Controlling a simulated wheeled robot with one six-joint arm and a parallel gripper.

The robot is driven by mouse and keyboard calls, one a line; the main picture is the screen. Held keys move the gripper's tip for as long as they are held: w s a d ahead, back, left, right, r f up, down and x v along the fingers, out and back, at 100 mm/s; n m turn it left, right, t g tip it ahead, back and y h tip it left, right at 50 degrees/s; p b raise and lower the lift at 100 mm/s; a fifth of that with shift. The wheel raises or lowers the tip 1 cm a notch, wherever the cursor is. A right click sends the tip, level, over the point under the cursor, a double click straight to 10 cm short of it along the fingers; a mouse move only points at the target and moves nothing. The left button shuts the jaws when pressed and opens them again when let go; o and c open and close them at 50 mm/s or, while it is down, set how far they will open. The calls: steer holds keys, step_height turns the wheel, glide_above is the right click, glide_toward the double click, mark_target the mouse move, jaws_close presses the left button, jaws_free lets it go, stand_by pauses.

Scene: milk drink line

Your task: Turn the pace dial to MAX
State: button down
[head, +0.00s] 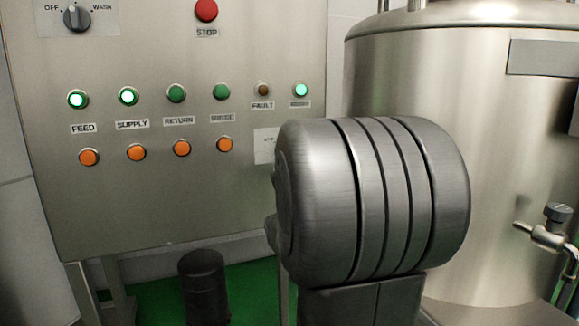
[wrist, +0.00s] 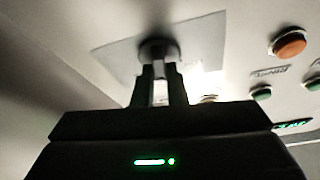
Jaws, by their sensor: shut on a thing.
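The pace dial (wrist: 158,47) shows in the wrist view as a dark round knob on a pale plate (wrist: 112,55) fixed to the panel. My gripper (wrist: 158,68) reaches up to it, with its two fingers shut on the knob. The dial's marks and pointer cannot be read, so its setting cannot be told. In the head view my own arm hides the dial and my gripper. Only the left edge of a pale plate (head: 263,146) shows beside the arm.
The steel panel (head: 150,205) carries orange buttons (head: 182,148), green lamps (head: 128,96), a red STOP button (head: 206,10) and an OFF/WASH selector (head: 77,17). A steel tank (head: 490,130) with a tap (head: 548,235) stands at the right. An orange button (wrist: 289,43) is right of my fingers.

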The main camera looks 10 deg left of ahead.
steer(key=shift+a+m+t+h+b, duration=0.15)
steer(key=shift+m+h, duration=0.55)
steer(key=shift+m, duration=0.7)
steer(key=shift+d+m+t+h+b, duration=0.15)
steer(key=shift+m+h, duration=0.55)
steer(key=shift+m, duration=0.7)
steer(key=shift+a+m+h+b, duration=0.1)
steer(key=shift+m+h+b, duration=0.15)
steer(key=shift+m+h, duration=0.8)
steer(key=shift+m+y, duration=0.25)
steer(key=shift+m, duration=0.4)
steer(key=c, duration=1.5)
jaws_free()
steer(key=shift+o, duration=0.2)
steer(key=shift+s, duration=0.1)
steer(key=v, duration=1.3)
steer(key=shift+s, duration=0.35)
